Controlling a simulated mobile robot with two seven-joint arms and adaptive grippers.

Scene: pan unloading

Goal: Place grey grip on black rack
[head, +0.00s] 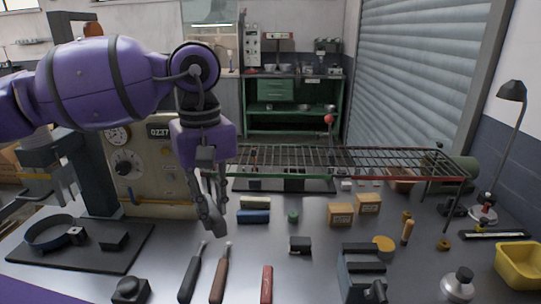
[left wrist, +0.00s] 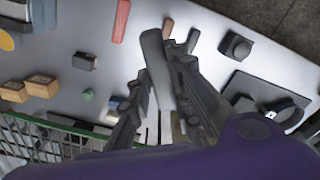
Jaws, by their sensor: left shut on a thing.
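My left gripper (head: 212,218) points down above the bench, left of the wire rack. It is shut on a grey grip (left wrist: 157,68), a long grey bar between the fingers in the left wrist view. In the head view the grip is hard to tell from the grey fingers. Part of the rack also shows at the lower left of the left wrist view (left wrist: 40,135). My right gripper is out of view.
Dark (head: 188,278), brown (head: 220,278) and red (head: 267,284) handles lie at the front. Small boxes (head: 341,215) stand under and before the rack. A black mat (head: 110,262) lies left, a gauge machine (head: 150,170) stands behind, and a yellow bin (head: 519,268) is right.

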